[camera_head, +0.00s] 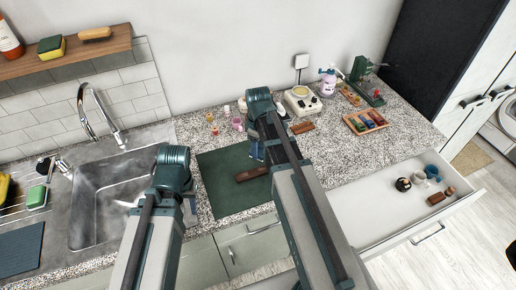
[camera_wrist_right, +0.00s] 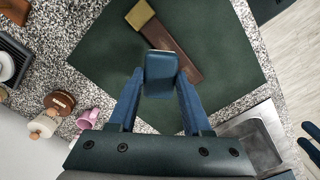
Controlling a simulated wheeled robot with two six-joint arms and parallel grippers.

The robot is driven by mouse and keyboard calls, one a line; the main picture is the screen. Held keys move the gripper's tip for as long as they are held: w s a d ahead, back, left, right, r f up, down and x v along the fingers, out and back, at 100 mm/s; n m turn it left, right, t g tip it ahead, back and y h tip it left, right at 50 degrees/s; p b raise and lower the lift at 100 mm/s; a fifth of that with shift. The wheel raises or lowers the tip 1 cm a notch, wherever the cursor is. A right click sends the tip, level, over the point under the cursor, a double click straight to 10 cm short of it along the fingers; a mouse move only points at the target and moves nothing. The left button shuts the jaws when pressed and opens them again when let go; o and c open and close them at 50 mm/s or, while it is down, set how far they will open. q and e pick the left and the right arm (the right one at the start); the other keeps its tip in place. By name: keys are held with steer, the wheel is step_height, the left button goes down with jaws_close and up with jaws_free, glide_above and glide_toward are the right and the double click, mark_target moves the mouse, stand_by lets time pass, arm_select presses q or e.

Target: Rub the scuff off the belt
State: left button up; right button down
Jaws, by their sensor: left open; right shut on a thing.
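The brown belt (camera_wrist_right: 187,62), with a brass-coloured end (camera_wrist_right: 140,14), lies on the dark green mat (camera_wrist_right: 105,45). In the head view the belt (camera_head: 252,174) is partly hidden by my right arm. My right gripper (camera_wrist_right: 160,82) is shut on a blue block (camera_wrist_right: 161,66). The block is over the belt's middle and hides part of it; I cannot tell if they touch. No scuff can be made out. My left gripper (camera_head: 188,208) is open and empty left of the mat near the sink; its fingers show at the right edge of the wrist view (camera_wrist_right: 311,143).
The sink (camera_head: 95,205) is at the left. Small pots, a pink mug (camera_head: 237,124), a white device (camera_head: 302,101) and a wooden tray (camera_head: 366,122) stand behind and right. An open drawer (camera_head: 400,215) with small items juts out at right.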

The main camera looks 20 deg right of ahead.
steer(key=shift+f, duration=0.1)
step_height(320, 180, up, 3)
steer(key=p, duration=0.3)
steer(key=shift+a, duration=0.1)
stand_by(0.5)
